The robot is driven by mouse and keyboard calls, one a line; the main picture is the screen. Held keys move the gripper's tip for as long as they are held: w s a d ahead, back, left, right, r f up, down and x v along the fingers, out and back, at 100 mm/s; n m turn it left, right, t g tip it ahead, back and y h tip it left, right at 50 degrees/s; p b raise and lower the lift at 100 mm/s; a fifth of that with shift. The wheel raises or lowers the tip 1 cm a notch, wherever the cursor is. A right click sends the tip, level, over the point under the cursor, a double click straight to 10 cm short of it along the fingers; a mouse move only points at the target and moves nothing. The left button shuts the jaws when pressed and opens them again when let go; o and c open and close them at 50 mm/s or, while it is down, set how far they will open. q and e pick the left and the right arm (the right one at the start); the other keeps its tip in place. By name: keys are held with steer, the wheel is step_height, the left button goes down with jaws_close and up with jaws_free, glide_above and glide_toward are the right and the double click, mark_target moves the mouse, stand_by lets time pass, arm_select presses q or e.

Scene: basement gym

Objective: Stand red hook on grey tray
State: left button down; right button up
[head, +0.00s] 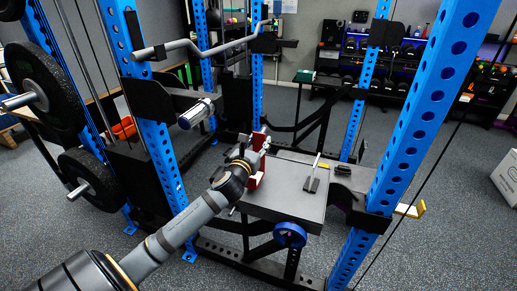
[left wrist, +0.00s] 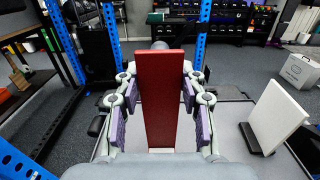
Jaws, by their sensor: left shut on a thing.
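The red hook (head: 256,181) is a tall red piece, upright in the head view, between the fingers of my left gripper (head: 254,156). In the left wrist view its broad red face (left wrist: 160,95) stands between the purple finger pads, so the gripper (left wrist: 154,100) is shut on it. A pale strip shows at its lower end. The flat grey surface (head: 292,201), which looks like the grey tray, lies under and beside it inside the blue rack. I cannot tell whether the hook's lower end touches it. My right gripper is not in view.
A thin white panel on a black foot (head: 311,184) stands on the grey surface, right of the hook; it also shows in the left wrist view (left wrist: 278,116). A small black item (head: 341,192) lies farther right. Blue rack posts (head: 420,100) and a curved bar (head: 210,48) surround the space.

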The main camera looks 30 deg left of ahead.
arm_select(q)
step_height(320, 180, down, 2)
steer(key=shift+f, duration=0.15)
steer(key=c, duration=1.2)
jaws_free()
steer(key=shift+f, duration=0.15)
steer(key=o, duration=0.4)
